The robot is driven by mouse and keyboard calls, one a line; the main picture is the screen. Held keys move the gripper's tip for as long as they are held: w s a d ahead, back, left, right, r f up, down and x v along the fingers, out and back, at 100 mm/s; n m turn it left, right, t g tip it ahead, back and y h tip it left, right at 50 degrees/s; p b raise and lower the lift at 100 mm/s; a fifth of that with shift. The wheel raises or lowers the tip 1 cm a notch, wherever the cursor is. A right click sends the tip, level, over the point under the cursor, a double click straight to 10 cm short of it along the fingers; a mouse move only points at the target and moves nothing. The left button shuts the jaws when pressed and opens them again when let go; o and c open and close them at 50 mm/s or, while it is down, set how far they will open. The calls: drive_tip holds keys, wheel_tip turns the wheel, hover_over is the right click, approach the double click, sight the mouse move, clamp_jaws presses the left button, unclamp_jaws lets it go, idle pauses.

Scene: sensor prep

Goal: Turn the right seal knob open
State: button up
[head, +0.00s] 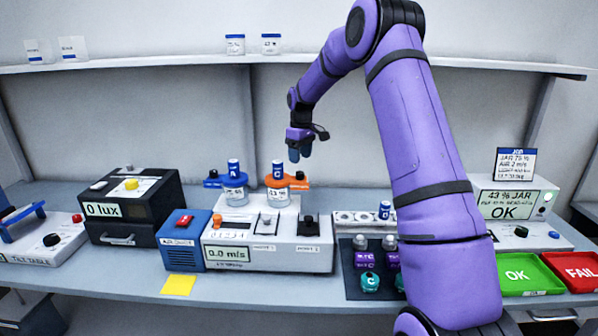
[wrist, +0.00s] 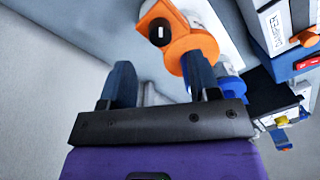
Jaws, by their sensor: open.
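The right seal is an orange collar (head: 284,184) around the jar marked C (head: 278,171), on top of the white air-speed unit. Its black knob (head: 300,175) sits on the collar's right arm. In the wrist view the black knob (wrist: 158,33) has a white mark and lies beyond the fingertips. My gripper (head: 299,156) is above the knob, apart from it and empty. Its two dark blue fingers stand apart in the wrist view (wrist: 161,72), the right one overlapping the orange collar (wrist: 190,47). The left seal is a blue collar (head: 226,183) around the jar marked A (head: 234,170).
The white air-speed unit (head: 313,258) reads 0.0 m/s. A blue box with a red switch (head: 182,222) stands left of it. A dark tray (head: 354,291) with purple and teal items is to the right. A shelf (head: 160,63) runs behind my arm.

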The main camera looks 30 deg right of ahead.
sight(300, 172)
drive_tip(key=shift+a+f, duration=0.1)
drive_tip(key=shift+f, duration=2.85)
drive_tip(key=c, duration=0.9)
